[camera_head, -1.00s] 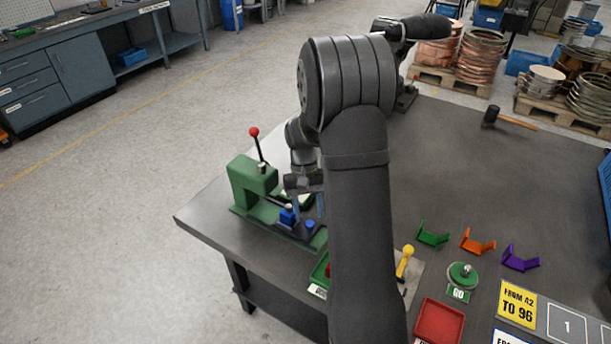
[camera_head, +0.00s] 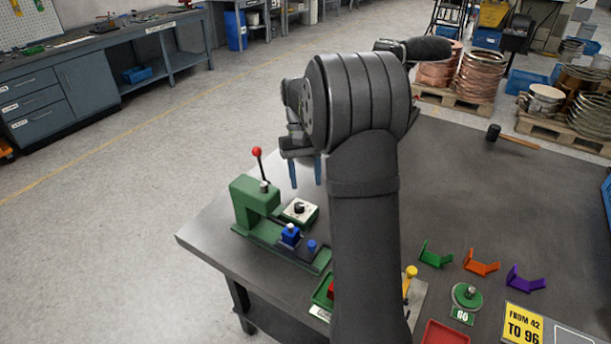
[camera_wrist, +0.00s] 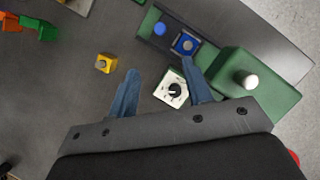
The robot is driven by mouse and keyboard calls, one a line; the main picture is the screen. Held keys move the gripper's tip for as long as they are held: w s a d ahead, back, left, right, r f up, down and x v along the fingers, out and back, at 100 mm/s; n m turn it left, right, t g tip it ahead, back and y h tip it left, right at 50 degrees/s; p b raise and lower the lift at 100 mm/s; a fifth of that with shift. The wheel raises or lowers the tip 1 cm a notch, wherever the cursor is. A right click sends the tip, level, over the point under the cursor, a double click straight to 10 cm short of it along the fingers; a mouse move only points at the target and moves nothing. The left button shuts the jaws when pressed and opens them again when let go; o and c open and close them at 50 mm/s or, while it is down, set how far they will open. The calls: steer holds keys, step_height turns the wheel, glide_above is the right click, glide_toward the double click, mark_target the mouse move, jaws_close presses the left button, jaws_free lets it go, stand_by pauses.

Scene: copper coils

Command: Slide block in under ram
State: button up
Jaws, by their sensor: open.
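A green press (camera_head: 252,207) with a red-knobbed lever stands at the table's left edge. Its green bed runs right, toward the front. A blue block (camera_head: 290,234) sits on the bed, in front of the press head; it also shows in the wrist view (camera_wrist: 186,44). A blue round knob (camera_head: 311,246) stands on a dark part farther along the bed. My gripper (camera_head: 306,173) is raised above and behind the press, pointing down, open and empty. In the wrist view its blue fingers (camera_wrist: 163,92) are spread, with the block beyond the right fingertip. The ram is not clearly visible.
Green, orange (camera_head: 481,262) and purple brackets lie to the right. My arm hides part of the table.

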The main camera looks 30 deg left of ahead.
steer(key=r+n+t+y, duration=0.1)
steer(key=n+t+y, duration=0.2)
steer(key=n, duration=1.5)
glide_above(311, 242)
step_height(311, 242, down, 17)
steer(key=shift+d+f, duration=0.1)
steer(key=shift+d, duration=0.05)
jaws_close()
